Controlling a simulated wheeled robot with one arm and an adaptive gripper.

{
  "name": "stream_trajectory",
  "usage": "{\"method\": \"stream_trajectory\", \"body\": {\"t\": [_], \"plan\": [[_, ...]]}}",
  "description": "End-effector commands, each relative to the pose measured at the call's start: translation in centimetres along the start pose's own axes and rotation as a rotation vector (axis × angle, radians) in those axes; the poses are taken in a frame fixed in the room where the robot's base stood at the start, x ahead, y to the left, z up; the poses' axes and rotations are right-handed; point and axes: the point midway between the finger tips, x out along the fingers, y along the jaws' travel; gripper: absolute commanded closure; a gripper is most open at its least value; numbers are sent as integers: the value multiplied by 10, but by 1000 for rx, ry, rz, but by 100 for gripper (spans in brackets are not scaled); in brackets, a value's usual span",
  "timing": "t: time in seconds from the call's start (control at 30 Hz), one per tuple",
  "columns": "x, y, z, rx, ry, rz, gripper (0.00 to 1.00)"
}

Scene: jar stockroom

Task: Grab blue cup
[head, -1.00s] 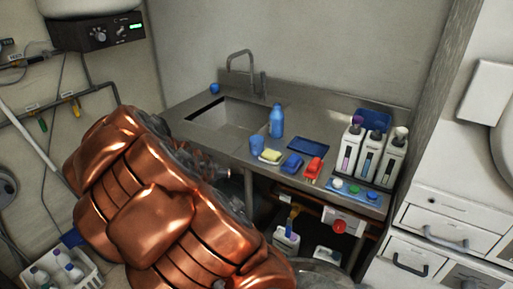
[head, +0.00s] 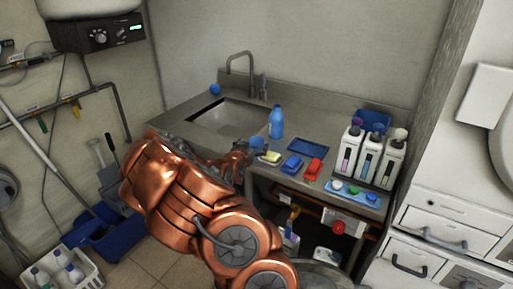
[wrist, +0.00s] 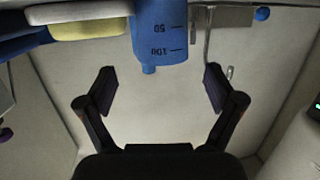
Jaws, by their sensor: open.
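The blue cup (head: 257,143) stands near the front edge of the grey sink counter, partly hidden by my gripper in the head view. In the wrist view, which is upside down, the cup (wrist: 160,32) is large at the top centre, with dark measuring marks. My gripper (wrist: 158,88) is open and empty, its two fingers spread wide. The cup lies ahead of the fingers, in line with the gap between them. In the head view my gripper (head: 240,157) is at the cup's left front side; whether they touch cannot be told.
A blue bottle (head: 277,122) stands behind the cup. A yellow sponge (head: 269,157), a blue block (head: 291,164) and a red item (head: 313,169) lie to its right. The sink basin (head: 228,117) and faucet (head: 240,68) are behind. Several white bottles stand farther right.

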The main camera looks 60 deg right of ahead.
Motion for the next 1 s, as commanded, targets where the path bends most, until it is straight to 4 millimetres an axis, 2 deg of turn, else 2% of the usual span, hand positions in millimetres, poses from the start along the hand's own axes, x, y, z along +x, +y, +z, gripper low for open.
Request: {"method": "stream_trajectory", "body": {"t": [0.6,1.0], "plan": [[48,-3,0,3,1,-1,8],[52,-3,1,1,0,-1,10]]}}
